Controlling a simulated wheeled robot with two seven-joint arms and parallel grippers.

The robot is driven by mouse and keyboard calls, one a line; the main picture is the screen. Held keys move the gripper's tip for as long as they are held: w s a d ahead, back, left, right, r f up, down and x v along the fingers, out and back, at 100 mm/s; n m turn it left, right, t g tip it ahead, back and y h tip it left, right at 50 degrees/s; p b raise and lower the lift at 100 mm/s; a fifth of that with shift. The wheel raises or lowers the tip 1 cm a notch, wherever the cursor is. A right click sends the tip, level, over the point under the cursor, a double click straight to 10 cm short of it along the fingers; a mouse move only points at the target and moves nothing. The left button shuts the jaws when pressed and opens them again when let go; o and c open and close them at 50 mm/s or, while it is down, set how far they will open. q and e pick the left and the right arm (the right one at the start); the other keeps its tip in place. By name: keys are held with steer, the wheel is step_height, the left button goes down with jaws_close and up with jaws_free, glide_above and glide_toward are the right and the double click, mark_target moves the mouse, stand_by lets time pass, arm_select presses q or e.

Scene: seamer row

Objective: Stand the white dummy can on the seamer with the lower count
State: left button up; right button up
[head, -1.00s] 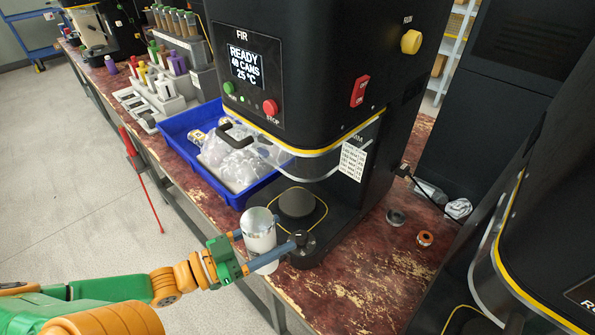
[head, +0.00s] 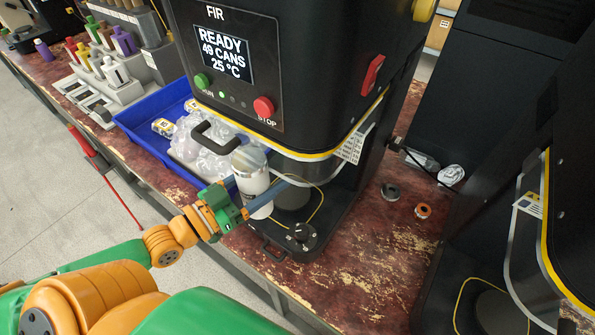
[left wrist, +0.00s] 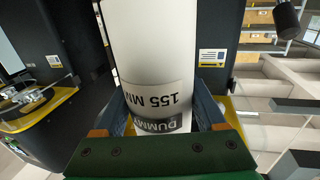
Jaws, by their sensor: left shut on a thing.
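The white dummy can (head: 254,184) with a silver top is upright in my left gripper (head: 262,190), whose blue fingers are shut around it. In the left wrist view the can (left wrist: 145,60) fills the middle, its "DUMMY" and "155 MM" lettering upside down. The FIR seamer (head: 310,70) has a screen (head: 223,53) reading READY, 25 °C and a count that looks like 49 CANS. Its round dark plate (head: 293,196) is just right of the can, partly hidden by a finger. Another seamer (head: 570,190) is cut off at right; its screen is out of view. My right gripper is not in view.
A blue tray (head: 150,145) of clear bagged items stands left of the FIR seamer.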

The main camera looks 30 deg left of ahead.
arm_select(q)
steer(key=w+a+x, duration=0.1)
steer(key=a+x, duration=0.1)
steer(key=x, duration=0.8)
step_height(320, 180, down, 7)
steer(key=b, duration=0.3)
steer(key=shift+a+r, duration=0.1)
steer(key=shift+r, duration=0.1)
steer(key=shift+w+f, duration=0.2)
steer(key=shift+w, duration=0.1)
steer(key=o, duration=1.5)
steer(key=shift+s, duration=0.1)
steer(key=shift+o, duration=0.2)
steer(key=p+v, duration=0.2)
steer(key=v, duration=1)
steer(key=shift+r, duration=0.1)
